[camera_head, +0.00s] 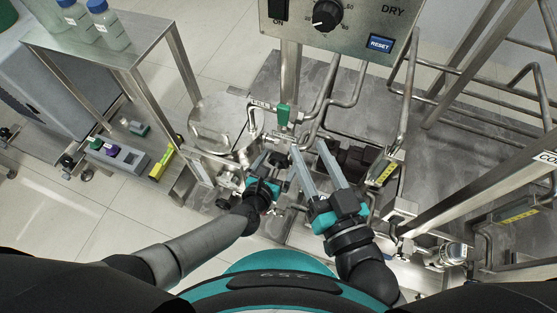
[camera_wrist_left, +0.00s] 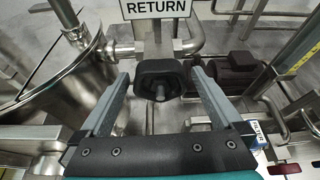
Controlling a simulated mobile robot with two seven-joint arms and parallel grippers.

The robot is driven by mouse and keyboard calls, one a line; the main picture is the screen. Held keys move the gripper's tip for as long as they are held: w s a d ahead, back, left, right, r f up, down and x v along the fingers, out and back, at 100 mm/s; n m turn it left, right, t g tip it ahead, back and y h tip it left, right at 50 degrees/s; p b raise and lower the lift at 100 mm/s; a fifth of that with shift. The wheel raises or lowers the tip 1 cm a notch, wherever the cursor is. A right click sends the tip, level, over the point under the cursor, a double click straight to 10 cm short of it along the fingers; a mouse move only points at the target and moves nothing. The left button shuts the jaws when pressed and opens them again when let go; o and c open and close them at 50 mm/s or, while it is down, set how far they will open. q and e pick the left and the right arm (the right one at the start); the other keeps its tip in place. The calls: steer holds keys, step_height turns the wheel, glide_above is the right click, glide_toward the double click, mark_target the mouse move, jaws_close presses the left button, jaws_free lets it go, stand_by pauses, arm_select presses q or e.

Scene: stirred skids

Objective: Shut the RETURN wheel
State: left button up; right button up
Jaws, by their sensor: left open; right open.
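The RETURN wheel (camera_wrist_left: 160,78) is a black, rounded handwheel with a metal stem, below a white sign (camera_wrist_left: 158,9) reading RETURN in the left wrist view. My left gripper (camera_wrist_left: 160,86) is open, with one finger on each side of the wheel and a visible gap to both. In the head view my left gripper (camera_head: 273,160) is low among the pipes, and I cannot make out the wheel there. My right gripper (camera_head: 309,147) is open and appears empty, just right of the left one.
A control panel (camera_head: 338,22) with a dial and blue RESET button stands at the back. A steel vessel (camera_wrist_left: 67,82) and a brown motor (camera_wrist_left: 237,72) flank the wheel. Pipes and frame posts crowd the right. A bench (camera_head: 88,48) with bottles stands at the left.

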arm_select(q)
steer(key=c, duration=1.3)
steer(key=shift+m+t+y, duration=0.3)
steer(key=shift+m+y, duration=0.5)
steer(key=shift+m, duration=0.3)
steer(key=shift+a+m+t+y, duration=0.1)
steer(key=shift+m+t+y, duration=0.2)
steer(key=shift+m+y, duration=0.6)
steer(key=shift+m, duration=0.4)
steer(key=o, duration=1.3)
